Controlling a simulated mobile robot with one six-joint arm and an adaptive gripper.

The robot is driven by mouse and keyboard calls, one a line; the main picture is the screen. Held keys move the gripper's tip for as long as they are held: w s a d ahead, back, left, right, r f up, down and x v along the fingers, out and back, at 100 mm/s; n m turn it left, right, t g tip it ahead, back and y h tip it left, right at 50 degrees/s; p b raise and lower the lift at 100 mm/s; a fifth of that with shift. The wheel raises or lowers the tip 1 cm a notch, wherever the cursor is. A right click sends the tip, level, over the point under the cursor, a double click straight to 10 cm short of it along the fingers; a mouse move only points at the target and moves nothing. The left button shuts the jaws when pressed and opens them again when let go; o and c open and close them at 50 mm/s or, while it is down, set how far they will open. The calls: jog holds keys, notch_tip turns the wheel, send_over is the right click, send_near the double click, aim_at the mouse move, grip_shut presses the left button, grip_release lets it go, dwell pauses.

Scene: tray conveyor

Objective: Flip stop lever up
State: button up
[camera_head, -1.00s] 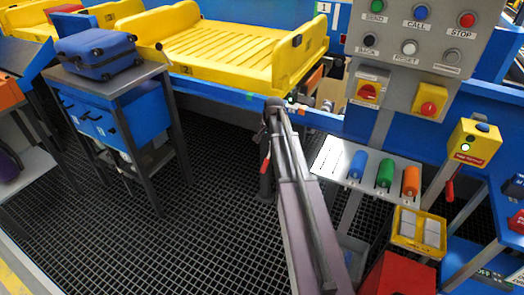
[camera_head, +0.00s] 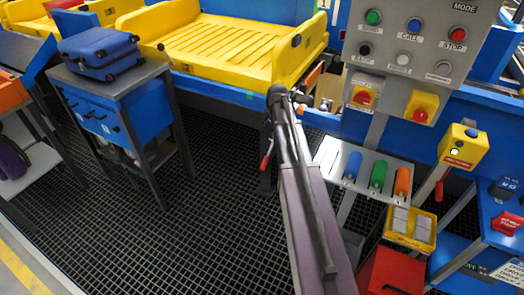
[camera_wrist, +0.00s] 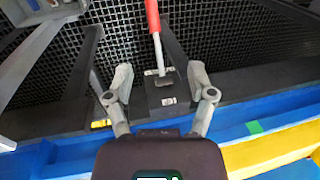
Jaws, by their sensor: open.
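The stop lever (camera_wrist: 153,18) has a red grip and a pale metal rod. In the wrist view its grip points to the top edge, and the rod runs down to a black bracket (camera_wrist: 165,95). In the head view the red grip (camera_head: 266,161) hangs below the blue conveyor frame, just left of my arm, pointing downward. My gripper (camera_wrist: 158,76) is open and empty. Its two fingers stand on either side of the lever's lower rod and bracket; no contact is visible. In the head view my arm hides the fingertips and the lever's pivot.
A yellow tray (camera_head: 232,45) sits on the conveyor behind. A grey control panel (camera_head: 408,62) and a shelf with coloured cylinders (camera_head: 330,153) stand to the right. A blue suitcase (camera_head: 98,54) lies on a cabinet at left. The dark grating floor (camera_head: 215,215) is open left of my arm.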

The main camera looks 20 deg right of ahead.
jog(key=s+a+f+n+b, duration=0.3)
jog(key=s+a+f+b, duration=0.5)
jog(key=a+f+b, duration=0.2)
jog(key=s+a+f+n+b, duration=0.3)
jog(key=s+a+f+b, duration=0.5)
jog(key=a+f+b, duration=0.2)
jog(key=shift+s+f+g+b, duration=0.4)
jog(key=shift+f+b, duration=0.9)
jog(key=shift+f, duration=0.25)
